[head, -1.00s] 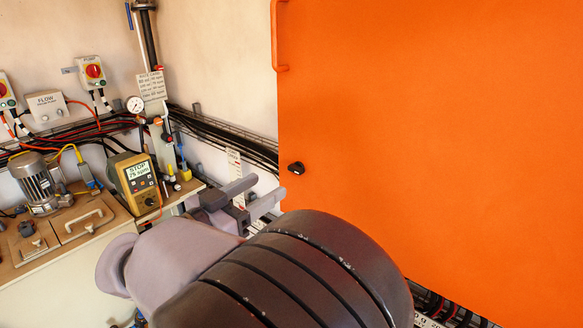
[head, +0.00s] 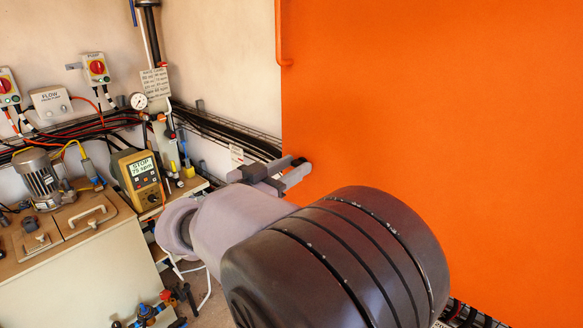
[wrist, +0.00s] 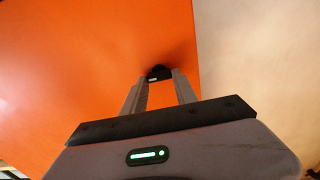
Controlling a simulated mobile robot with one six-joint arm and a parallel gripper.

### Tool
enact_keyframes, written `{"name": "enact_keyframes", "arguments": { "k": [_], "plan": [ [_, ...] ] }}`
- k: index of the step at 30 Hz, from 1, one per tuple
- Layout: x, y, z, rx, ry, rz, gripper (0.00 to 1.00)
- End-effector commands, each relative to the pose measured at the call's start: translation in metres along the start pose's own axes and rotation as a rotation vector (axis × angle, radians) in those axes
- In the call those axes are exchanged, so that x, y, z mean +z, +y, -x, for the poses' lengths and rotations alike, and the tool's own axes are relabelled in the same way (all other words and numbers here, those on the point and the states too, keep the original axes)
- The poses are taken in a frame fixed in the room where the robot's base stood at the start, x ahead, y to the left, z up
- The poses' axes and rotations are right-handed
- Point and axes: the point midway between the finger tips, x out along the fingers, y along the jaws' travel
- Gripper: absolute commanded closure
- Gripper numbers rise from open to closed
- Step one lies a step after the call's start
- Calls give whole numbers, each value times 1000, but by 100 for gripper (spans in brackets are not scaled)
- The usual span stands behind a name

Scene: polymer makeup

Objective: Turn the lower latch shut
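The lower latch is a small black knob (wrist: 158,72) near the edge of the orange door. In the wrist view it lies just beyond and between my fingertips. In the head view a dark bit of the latch (head: 301,161) shows at the fingertips, mostly hidden by them. My gripper (head: 294,168) is open, its two grey fingers apart and pointing at the door; it also shows in the wrist view (wrist: 160,78). I cannot tell whether the fingers touch the latch. The orange door (head: 430,110) fills the right of the head view.
At left a bench (head: 92,245) holds a motor (head: 40,178) and a yellow meter (head: 138,178). Black cables (head: 225,132) run along the wall behind my gripper. My arm hides the lower middle.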

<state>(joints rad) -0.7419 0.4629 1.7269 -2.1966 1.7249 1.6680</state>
Motion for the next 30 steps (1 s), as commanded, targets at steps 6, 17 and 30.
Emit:
{"name": "enact_keyframes", "arguments": {
  "k": [6,17,30],
  "plan": [
    [0,0,0,0,0,10,100],
    [2,-1,0,0,0,194,100],
    [1,-3,0,0,-1,609,100]
  ]
}}
